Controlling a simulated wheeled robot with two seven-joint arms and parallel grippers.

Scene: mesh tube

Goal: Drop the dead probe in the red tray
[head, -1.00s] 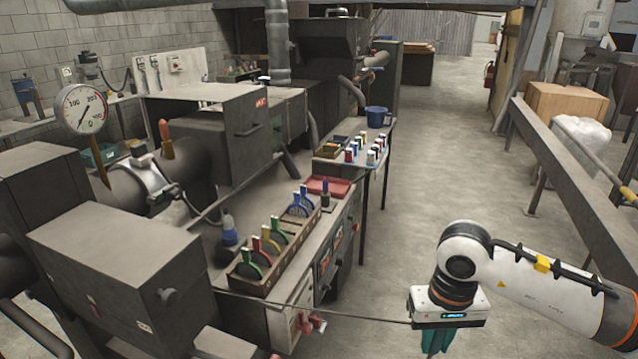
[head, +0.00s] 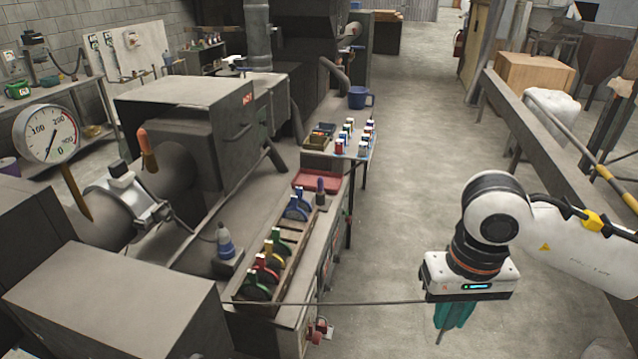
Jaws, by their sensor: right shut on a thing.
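The red tray (head: 318,181) lies on the bench top beyond the wooden rack, and its visible floor looks empty. My right gripper (head: 453,318) points down over the floor, to the right of the bench and nearer than the tray. A long thin dark rod, which looks like the dead probe (head: 335,303), runs level from the gripper leftward across the near end of the rack. Its held end is hidden. My left gripper is out of view.
A dark upright object (head: 320,190) stands by the tray. A dial gauge (head: 45,135) rises at left.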

